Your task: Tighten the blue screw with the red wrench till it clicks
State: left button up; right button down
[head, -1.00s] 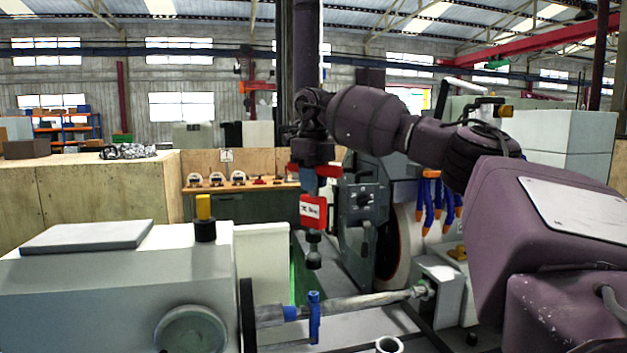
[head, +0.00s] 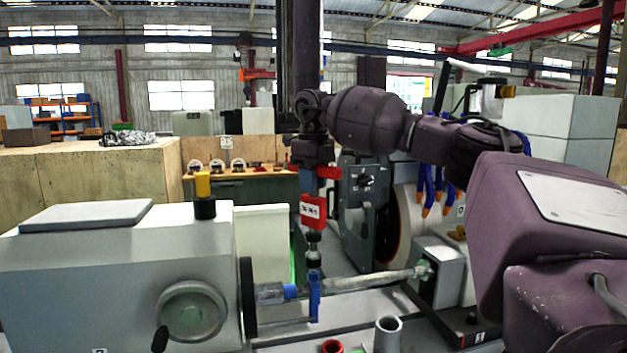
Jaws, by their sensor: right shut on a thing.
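My right gripper (head: 314,178) points down near the middle of the head view, shut on the red wrench (head: 312,211). The wrench is a red block with white marking, and a dark socket end (head: 314,240) hangs upright below it. The blue screw (head: 314,290) stands upright at the workpiece, directly under the socket. The socket's lower end meets or nearly meets the screw's top; I cannot tell how far it is seated. My left gripper is out of view.
A grey shaft (head: 365,281) runs between the headstock (head: 120,275) and the tailstock (head: 440,275). The grinding wheel housing (head: 362,215) stands close behind the wrench. A grey tube (head: 388,335) and a red ring (head: 332,346) are at the front.

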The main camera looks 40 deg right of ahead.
aim_at(314, 196)
jog(key=shift+f, duration=1.9)
dwell(1.4)
